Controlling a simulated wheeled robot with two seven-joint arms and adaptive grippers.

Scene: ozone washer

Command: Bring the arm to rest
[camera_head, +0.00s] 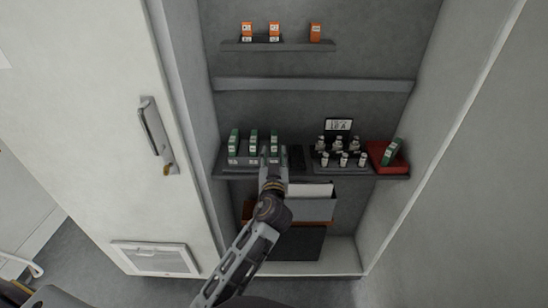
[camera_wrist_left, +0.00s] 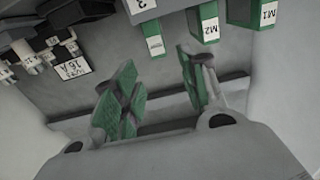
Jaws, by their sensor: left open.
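My left gripper (camera_head: 273,160) is at the front of the middle shelf, just before the third green module (camera_head: 274,138). In the left wrist view its two green-padded fingers (camera_wrist_left: 160,82) stand apart with nothing between them. Three green modules stand upright in a row in a grey holder (camera_head: 243,160) on the shelf. In the left wrist view, two carry the labels M1 (camera_wrist_left: 254,13) and M2 (camera_wrist_left: 207,24); the third (camera_wrist_left: 153,38) is past the fingertips. My left arm reaches up from the bottom edge. My right gripper is not in view.
Small white-and-black parts (camera_head: 341,158) stand in a rack right of the gripper, behind them a label card (camera_head: 339,125). A red bin (camera_head: 380,168) holds a tilted green module (camera_head: 391,151). Orange parts (camera_head: 275,31) are on the upper shelf. An open cabinet door (camera_head: 100,130) stands left.

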